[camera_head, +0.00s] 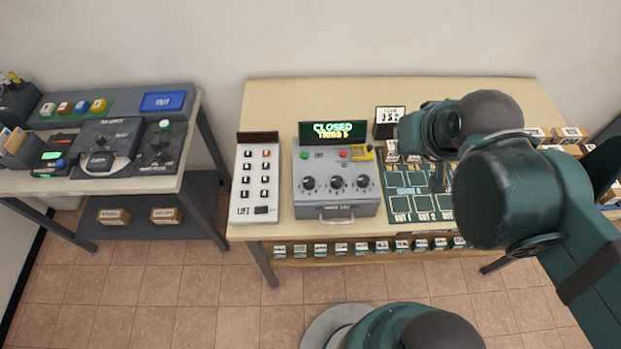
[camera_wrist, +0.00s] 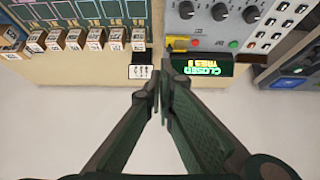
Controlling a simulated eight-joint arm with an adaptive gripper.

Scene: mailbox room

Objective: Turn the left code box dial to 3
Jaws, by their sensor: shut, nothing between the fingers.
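The code box (camera_head: 312,207) is a grey box on the middle table with three dark dials in a row. Its left dial (camera_head: 308,183) is the one nearest the white keypad; it shows in the inverted wrist view (camera_wrist: 251,14) as the rightmost dial. The number it points to is too small to read. A green-lit display (camera_head: 332,130) behind the dials reads CLOSED, with a line about tries below. My gripper (camera_wrist: 160,85) is shut and empty, apart from the dials. In the head view, my arm is right of the box and largely hides the gripper.
A small card stand (camera_head: 390,118) seems to read 352. A white keypad panel (camera_head: 254,185) stands left of the box, and a dark green board (camera_head: 412,205) lies to its right. A yellow item (camera_head: 362,152) sits at the box's back right corner. Several small boxes line the table.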

